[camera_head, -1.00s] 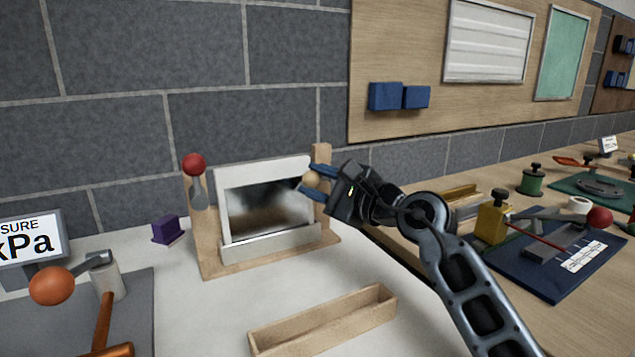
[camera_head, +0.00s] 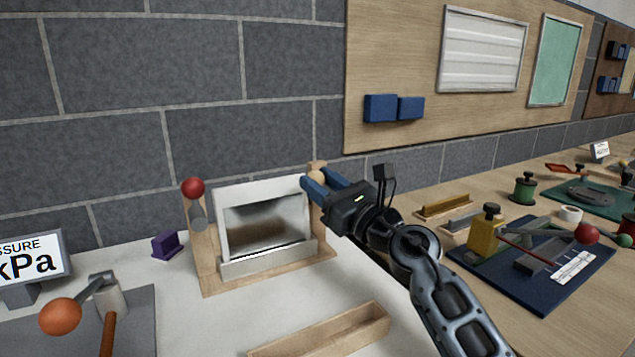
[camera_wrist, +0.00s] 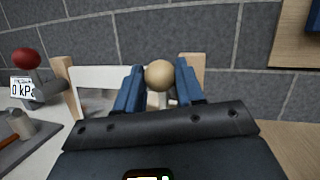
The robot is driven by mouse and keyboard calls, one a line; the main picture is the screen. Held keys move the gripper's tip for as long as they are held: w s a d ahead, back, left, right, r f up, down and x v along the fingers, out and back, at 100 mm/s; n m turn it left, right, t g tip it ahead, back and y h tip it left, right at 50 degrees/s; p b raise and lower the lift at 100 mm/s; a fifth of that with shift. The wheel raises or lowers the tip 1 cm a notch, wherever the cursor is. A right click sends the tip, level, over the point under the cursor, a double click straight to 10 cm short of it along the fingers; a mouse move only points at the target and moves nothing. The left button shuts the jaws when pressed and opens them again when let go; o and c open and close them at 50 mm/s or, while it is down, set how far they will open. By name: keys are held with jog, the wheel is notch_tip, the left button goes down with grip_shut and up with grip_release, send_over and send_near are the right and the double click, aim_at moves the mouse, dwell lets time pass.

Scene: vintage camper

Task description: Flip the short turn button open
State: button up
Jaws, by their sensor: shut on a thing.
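A framed dark glossy panel (camera_head: 265,224) stands in a wooden holder (camera_head: 205,285) on the white worktop. A turn button with a red ball (camera_head: 193,187) is on the left post, its grey arm pointing down from the ball. The turn button on the right post has a pale wooden ball (camera_wrist: 159,75). In the wrist view this ball sits between my blue fingers, with a short shank partly visible below it. My gripper (camera_head: 318,181) is shut on that ball at the panel's upper right corner. In the head view my fingers hide most of this button.
A wooden tray (camera_head: 325,335) lies in front of the holder. A purple block (camera_head: 165,246) and an orange-ball lever (camera_head: 60,316) are to the left. A blue board with a yellow clamp (camera_head: 487,233) is to the right. The grey brick wall is close behind.

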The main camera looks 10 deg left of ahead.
jog(key=shift+w+d+r+m+t+h+p, duration=0.25)
jog(key=shift+d+m+t+h+p, duration=0.35)
jog(key=shift+m, duration=1.25)
jog(key=shift+w+d+r+m+t+h+p, duration=0.1)
jog(key=shift+w+d+m+t+h+p, duration=0.35)
jog(key=shift+m, duration=1.35)
jog(key=shift+w+d+r+m+t+h+p, duration=0.25)
jog(key=shift+m+t+h+p, duration=0.45)
jog(key=shift+m, duration=1.15)
jog(key=shift+d+f+t, duration=0.1)
jog(key=shift+t, duration=0.15)
jog(key=o, duration=1)
jog(key=shift+y, duration=0.25)
jog(key=shift+s, duration=0.15)
jog(key=p+v, duration=0.1)
jog(key=v, duration=0.6)
jog(key=shift+s+d+f, duration=0.1)
jog(key=shift+s+f, duration=0.05)
jog(key=shift+s, duration=0.1)
